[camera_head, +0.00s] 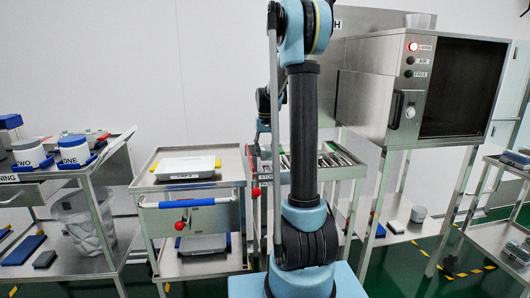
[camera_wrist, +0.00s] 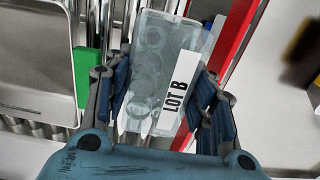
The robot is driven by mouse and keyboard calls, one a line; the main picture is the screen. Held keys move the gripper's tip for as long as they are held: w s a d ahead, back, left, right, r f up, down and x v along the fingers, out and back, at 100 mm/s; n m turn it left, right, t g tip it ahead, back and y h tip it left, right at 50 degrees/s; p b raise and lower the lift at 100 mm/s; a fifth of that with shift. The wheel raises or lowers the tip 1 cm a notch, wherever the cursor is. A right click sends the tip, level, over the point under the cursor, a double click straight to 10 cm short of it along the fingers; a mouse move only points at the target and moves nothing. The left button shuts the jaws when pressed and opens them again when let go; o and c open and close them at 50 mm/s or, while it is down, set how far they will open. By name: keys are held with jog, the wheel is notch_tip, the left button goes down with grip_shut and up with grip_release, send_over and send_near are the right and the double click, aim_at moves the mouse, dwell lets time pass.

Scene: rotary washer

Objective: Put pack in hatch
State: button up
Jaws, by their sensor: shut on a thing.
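The pack (camera_wrist: 143,75) is a clear, see-through box with round shapes inside and a white label reading LOT B. My gripper (camera_wrist: 160,95) is shut on it, with one dark blue finger on each side, in the wrist view. A sign behind my arm shows only a final H, so I cannot tell which opening is the hatch.
A steel cart (camera_head: 345,170) with a slotted rack stands behind my arm. Left of it is a cart with a white-lidded tray (camera_head: 186,167). A shelf at far left holds labelled jars (camera_head: 73,149). A green block (camera_wrist: 89,77) and red bar lie near the pack.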

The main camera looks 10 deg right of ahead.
jog(key=o, duration=1.2)
